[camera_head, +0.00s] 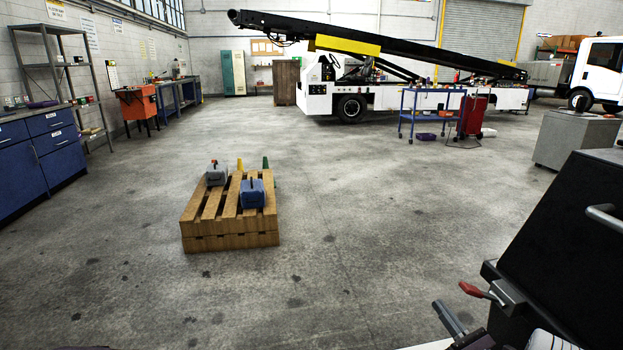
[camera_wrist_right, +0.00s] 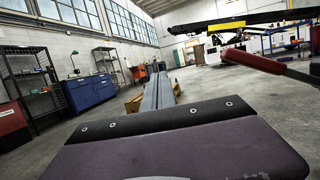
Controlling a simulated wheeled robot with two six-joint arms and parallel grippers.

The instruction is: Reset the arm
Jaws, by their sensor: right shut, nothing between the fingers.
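My right gripper (camera_head: 441,309) shows at the bottom right of the head view as dark grey fingers. They are shut and empty. In the right wrist view its two long grey fingers (camera_wrist_right: 159,82) lie side by side and point away over the floor. A lever with a red grip (camera_head: 471,289) sticks out from a black housing (camera_head: 560,260) just right of the gripper. The red grip also shows in the right wrist view (camera_wrist_right: 268,65), to the right of the fingers and apart from them. My left gripper is not in view.
A wooden pallet stack (camera_head: 230,240) with a grey case (camera_head: 216,175) and a blue case (camera_head: 252,194) stands on the floor. Blue cabinets (camera_head: 55,150) line the left wall. A belt loader (camera_head: 350,100) and a blue cart (camera_head: 425,117) stand behind.

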